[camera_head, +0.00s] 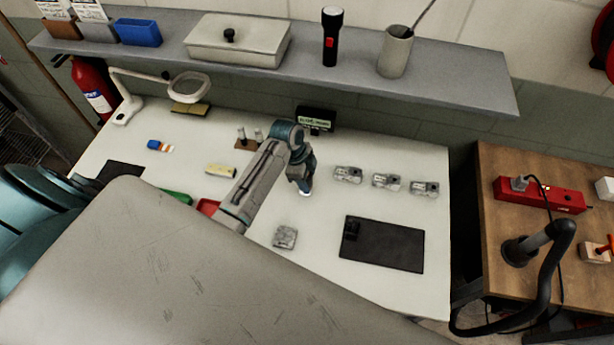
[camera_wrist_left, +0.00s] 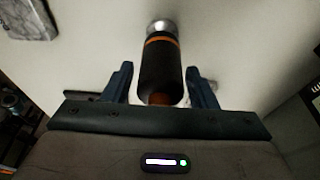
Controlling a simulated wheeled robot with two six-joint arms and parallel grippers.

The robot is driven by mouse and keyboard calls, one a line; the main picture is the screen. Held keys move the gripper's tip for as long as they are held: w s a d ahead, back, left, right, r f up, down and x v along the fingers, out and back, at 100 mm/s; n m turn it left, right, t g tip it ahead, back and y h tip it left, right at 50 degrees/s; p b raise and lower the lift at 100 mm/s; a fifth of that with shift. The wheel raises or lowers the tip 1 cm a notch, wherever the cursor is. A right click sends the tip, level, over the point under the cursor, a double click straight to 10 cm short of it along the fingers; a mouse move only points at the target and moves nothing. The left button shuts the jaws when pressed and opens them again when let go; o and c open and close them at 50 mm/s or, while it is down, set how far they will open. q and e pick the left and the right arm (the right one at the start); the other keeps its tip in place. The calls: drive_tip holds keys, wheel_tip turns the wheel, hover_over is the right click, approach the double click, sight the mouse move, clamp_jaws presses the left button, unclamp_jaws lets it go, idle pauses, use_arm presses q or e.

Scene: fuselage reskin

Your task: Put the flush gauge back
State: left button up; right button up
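The flush gauge appears to be the black cylinder with an orange band and a round metal tip (camera_wrist_left: 160,70) in the left wrist view. It lies between the two fingers of my left gripper (camera_wrist_left: 160,82), in line with them, with its tip pointing away from the palm. The fingers sit close along both sides and seem shut on it. In the head view my left gripper (camera_head: 304,184) points down over the white table, a bright tip showing below it. A small wooden stand (camera_head: 246,145) with upright pieces is left of it. My right gripper is not in view.
Three grey metal pieces (camera_head: 386,181) lie in a row to the right, another (camera_head: 285,237) nearer. A dark mat (camera_head: 385,250) lies front right. A black display box (camera_head: 316,117) stands behind the gripper. A shelf (camera_head: 300,62) overhangs the back.

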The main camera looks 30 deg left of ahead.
use_arm(q)
drive_tip(key=shift+o, duration=0.3)
drive_tip(key=shift+r, duration=0.15)
drive_tip(key=shift+a+r, duration=0.1)
drive_tip(key=shift+r, duration=0.05)
drive_tip(key=b+v, duration=0.4)
drive_tip(key=v, duration=0.7)
drive_tip(key=shift+r, duration=0.35)
